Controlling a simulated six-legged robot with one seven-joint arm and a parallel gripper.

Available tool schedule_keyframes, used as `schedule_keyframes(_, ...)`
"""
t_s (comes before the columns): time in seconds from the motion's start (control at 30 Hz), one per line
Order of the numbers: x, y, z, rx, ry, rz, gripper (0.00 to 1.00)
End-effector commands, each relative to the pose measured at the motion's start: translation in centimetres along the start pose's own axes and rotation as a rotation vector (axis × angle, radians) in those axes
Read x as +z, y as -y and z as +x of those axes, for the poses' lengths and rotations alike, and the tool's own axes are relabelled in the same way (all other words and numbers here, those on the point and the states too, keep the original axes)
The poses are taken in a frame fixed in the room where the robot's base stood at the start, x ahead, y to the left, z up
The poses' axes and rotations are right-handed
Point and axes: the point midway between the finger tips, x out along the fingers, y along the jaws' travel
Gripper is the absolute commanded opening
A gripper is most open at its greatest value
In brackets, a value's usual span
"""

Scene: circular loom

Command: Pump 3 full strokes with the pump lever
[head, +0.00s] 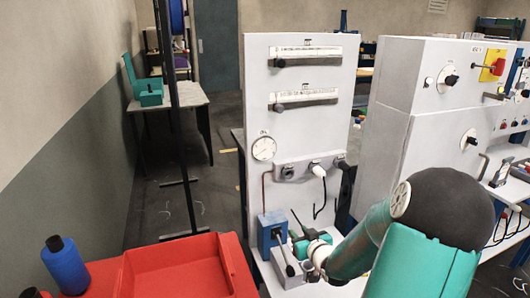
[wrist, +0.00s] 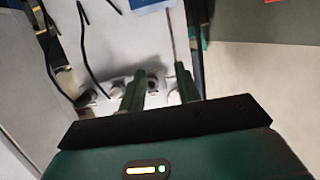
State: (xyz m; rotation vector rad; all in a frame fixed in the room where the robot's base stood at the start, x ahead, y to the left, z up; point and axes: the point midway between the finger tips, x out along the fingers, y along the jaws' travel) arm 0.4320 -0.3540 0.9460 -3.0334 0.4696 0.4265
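The pump is a blue block (head: 270,231) low at the left edge of the white panel. A thin lever with a dark knob (head: 289,270) slopes down from its front. My gripper (head: 296,226) is just right of the block, with its dark fingers close to it; contact cannot be told. In the wrist view my gripper (wrist: 160,72) has its two green fingers apart with nothing clearly between them. A blue part (wrist: 150,4) shows at the top edge there. A thin rod (wrist: 172,38) runs down from it toward the right finger; whether it is the lever is unclear.
The white panel (head: 299,110) carries two slotted gauges and a round dial (head: 263,148). A connector strip (head: 310,168) with a hanging dark cable is above my gripper. A red tray (head: 175,268) and a blue bottle (head: 65,267) stand at the lower left.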

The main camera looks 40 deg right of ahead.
Motion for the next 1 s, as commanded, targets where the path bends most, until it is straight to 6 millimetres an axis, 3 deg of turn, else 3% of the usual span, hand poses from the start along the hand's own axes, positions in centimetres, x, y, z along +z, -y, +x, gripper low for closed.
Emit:
schedule_keyframes(0.03,0.0,0.0,0.0,0.0,0.0,0.0,0.43)
schedule_keyframes(0.1,0.0,0.0,0.0,0.0,0.0,0.0,0.55)
schedule_keyframes(0.43,0.0,0.0,-0.4,0.001,0.0,-0.001,0.55)
schedule_keyframes(1.0,0.0,-0.1,-7.7,0.002,0.0,-0.001,0.55)
